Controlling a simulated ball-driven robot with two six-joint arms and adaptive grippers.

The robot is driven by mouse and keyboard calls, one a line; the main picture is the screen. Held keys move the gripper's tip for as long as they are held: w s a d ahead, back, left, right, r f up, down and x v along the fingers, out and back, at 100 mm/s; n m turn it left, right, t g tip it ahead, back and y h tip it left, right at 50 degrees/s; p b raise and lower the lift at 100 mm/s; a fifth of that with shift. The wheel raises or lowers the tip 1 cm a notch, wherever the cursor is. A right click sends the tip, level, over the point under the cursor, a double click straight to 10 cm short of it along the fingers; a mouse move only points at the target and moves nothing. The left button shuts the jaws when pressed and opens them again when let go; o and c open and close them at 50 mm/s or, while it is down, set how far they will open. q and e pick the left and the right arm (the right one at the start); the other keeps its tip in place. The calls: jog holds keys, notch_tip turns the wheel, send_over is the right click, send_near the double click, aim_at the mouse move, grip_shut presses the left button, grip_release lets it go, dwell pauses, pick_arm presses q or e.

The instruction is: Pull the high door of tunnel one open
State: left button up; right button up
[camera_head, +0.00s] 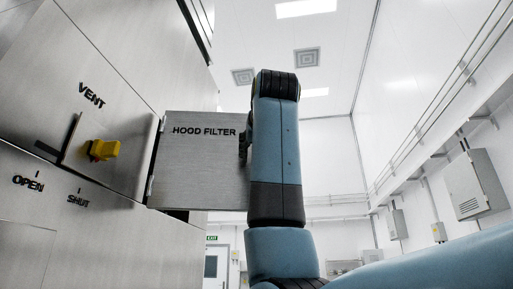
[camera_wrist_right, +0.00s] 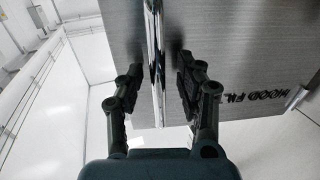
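A steel door lettered HOOD FILTER (camera_head: 195,178) stands swung out from the steel machine front at its left edge. No label naming tunnel one shows. My right gripper (camera_head: 244,142) is at the door's right edge, mostly hidden behind my blue arm. In the right wrist view, its two dark fingers (camera_wrist_right: 158,82) stand apart on either side of a shiny upright bar (camera_wrist_right: 154,45) along the door. Gaps show between the fingers and the bar. My left gripper is not in view.
The machine front (camera_head: 95,50) fills the left, with a yellow knob (camera_head: 103,149) by VENT and a slot. OPEN and SHUT are marked below. Wall boxes (camera_head: 476,184) hang at the right. The room right of the door looks clear apart from my arm.

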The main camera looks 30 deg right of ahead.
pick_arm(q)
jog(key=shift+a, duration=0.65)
pick_arm(e)
jog(key=v, duration=1.2)
jog(key=shift+a, duration=0.2)
jog(key=shift+r, duration=0.1)
